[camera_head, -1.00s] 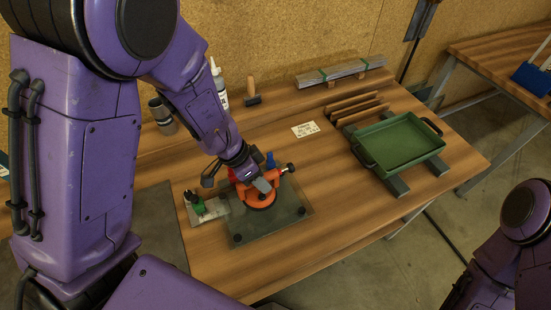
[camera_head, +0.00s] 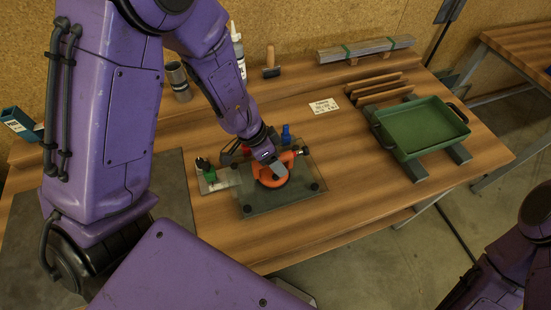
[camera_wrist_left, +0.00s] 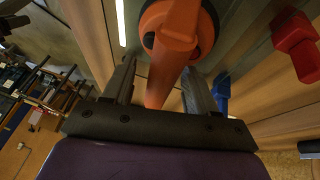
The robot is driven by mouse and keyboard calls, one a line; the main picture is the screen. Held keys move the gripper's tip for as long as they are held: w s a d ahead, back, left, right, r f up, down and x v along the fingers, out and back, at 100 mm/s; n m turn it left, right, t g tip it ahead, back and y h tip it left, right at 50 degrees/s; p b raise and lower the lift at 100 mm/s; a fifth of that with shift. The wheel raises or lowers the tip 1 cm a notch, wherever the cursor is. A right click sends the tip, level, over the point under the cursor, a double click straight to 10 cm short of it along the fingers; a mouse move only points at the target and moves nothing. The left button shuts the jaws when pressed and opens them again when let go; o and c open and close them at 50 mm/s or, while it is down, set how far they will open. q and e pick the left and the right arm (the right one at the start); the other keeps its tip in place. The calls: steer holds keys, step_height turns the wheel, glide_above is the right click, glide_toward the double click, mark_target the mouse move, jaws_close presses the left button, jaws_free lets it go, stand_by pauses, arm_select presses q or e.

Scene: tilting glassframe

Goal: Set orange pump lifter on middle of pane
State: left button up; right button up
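The orange pump lifter (camera_head: 273,180) sits on the dark glass pane (camera_head: 285,203), near its middle and a little toward the far edge. Its round base and orange handle also show in the left wrist view (camera_wrist_left: 178,38). My left gripper (camera_head: 270,161) is at the lifter from above and behind, hiding part of it. In the left wrist view, my left gripper (camera_wrist_left: 160,85) has its fingers apart on either side of the orange handle, with visible gaps. Only part of my right arm shows at the right edge; its gripper is out of view.
A small tray (camera_head: 217,183) with a green-capped item lies left of the pane. Blue (camera_head: 286,134) and red (camera_wrist_left: 297,45) pieces stand just behind the pane. A green tray (camera_head: 423,127) rests on dark bars at right. The wooden table (camera_head: 345,190) is clear between them.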

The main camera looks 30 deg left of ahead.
arm_select(q)
steer(key=shift+w, duration=0.1)
steer(key=shift+r, duration=0.25)
steer(key=p+v, duration=0.1)
steer(key=v, duration=1.1)
steer(key=shift+p, duration=0.4)
